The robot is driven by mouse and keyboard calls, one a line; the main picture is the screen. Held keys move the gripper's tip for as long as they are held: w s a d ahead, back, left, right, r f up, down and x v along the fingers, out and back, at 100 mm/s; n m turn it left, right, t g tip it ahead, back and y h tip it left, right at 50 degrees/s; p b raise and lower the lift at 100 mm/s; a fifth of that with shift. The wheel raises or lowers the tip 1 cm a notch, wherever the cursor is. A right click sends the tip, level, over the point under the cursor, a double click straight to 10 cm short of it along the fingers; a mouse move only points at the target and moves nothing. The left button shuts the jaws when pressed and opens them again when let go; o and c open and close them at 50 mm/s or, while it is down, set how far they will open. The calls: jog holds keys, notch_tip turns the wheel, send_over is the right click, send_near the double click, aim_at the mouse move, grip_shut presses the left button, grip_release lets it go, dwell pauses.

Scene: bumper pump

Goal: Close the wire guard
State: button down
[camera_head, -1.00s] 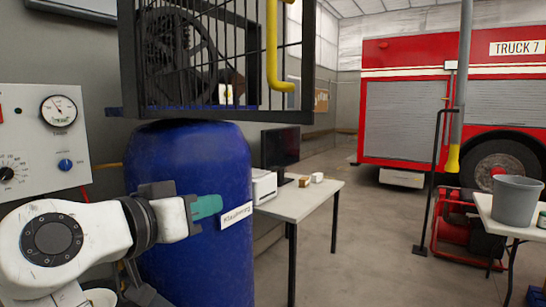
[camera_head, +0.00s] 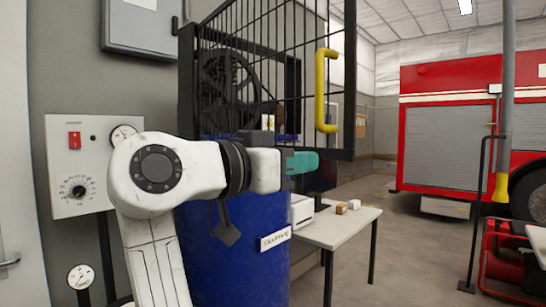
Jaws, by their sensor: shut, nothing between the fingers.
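The wire guard (camera_head: 262,45) is a black-framed panel of thin bars in front of a dark fan (camera_head: 226,80), on top of a blue drum (camera_head: 235,270). It stands swung open, its right edge out from the housing. A yellow upright handle (camera_head: 321,92) sits near that edge. My gripper (camera_head: 303,162), with teal fingertips, is shut and empty. In the picture it is just below and left of the handle, near the guard's bottom edge. I cannot tell whether it touches the guard. My arm hides part of the drum and housing.
A control panel (camera_head: 78,182) with gauge and red switch is on the left wall, under a grey cabinet (camera_head: 143,25). A table (camera_head: 345,228) with a printer and small boxes stands behind the drum. A grey post (camera_head: 507,100) and red truck (camera_head: 440,125) are at right.

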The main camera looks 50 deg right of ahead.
aim_at(334, 158)
jog(key=shift+s+d+p, duration=0.2)
jog(key=shift+d+p, duration=0.05)
jog(key=shift+d, duration=0.95)
jog(key=shift+s+d+p, duration=0.15)
jog(key=shift+d+p, duration=0.1)
jog(key=shift+d, duration=0.95)
jog(key=shift+d, duration=0.1)
